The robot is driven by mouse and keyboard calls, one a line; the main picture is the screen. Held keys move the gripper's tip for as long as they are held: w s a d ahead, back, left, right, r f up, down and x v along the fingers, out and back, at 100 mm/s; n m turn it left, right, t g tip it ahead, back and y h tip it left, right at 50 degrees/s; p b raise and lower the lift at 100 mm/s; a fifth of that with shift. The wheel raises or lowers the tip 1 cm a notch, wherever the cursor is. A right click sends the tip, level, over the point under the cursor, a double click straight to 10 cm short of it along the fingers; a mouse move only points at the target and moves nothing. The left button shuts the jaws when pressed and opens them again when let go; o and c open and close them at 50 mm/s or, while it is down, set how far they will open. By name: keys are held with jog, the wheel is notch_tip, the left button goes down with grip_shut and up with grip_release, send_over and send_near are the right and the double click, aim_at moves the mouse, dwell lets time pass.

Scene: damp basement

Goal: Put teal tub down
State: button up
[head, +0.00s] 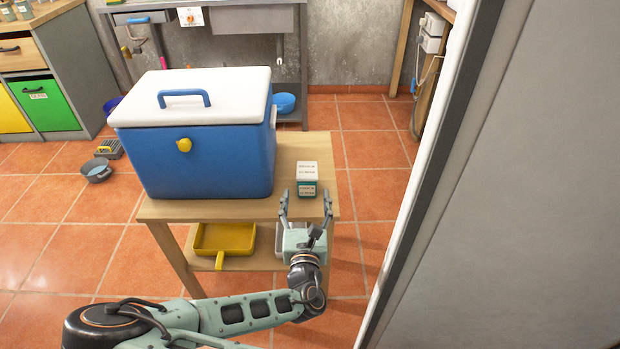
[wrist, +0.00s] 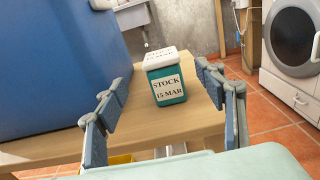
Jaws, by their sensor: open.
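The teal tub (head: 307,187) has a white lid and a white label. It stands upright on the wooden table (head: 160,209), to the right of the blue cooler. The wrist view shows the tub (wrist: 168,92) with its label reading "STOCK 15 MAR". My gripper (head: 306,205) is open, with its fingers pointing at the tub from the near side. In the wrist view the gripper's fingers (wrist: 165,105) are spread wide to either side, apart from the tub, with nothing between them touching it.
A large blue cooler (head: 205,160) with a white lid fills the table's left part. A yellow tray (head: 224,239) sits on the shelf below. A grey panel (head: 530,200) stands close on the right. A pan (head: 97,170) lies on the tiled floor at left.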

aim_at(307, 163)
jog(key=w, duration=0.5)
jog(key=w+b, duration=0.1)
jog(key=w, duration=0.4)
jog(key=shift+w+d+f, duration=0.15)
jog(key=shift+w+d, duration=0.05)
jog(key=shift+w, duration=0.05)
jog(key=c, duration=1.6)
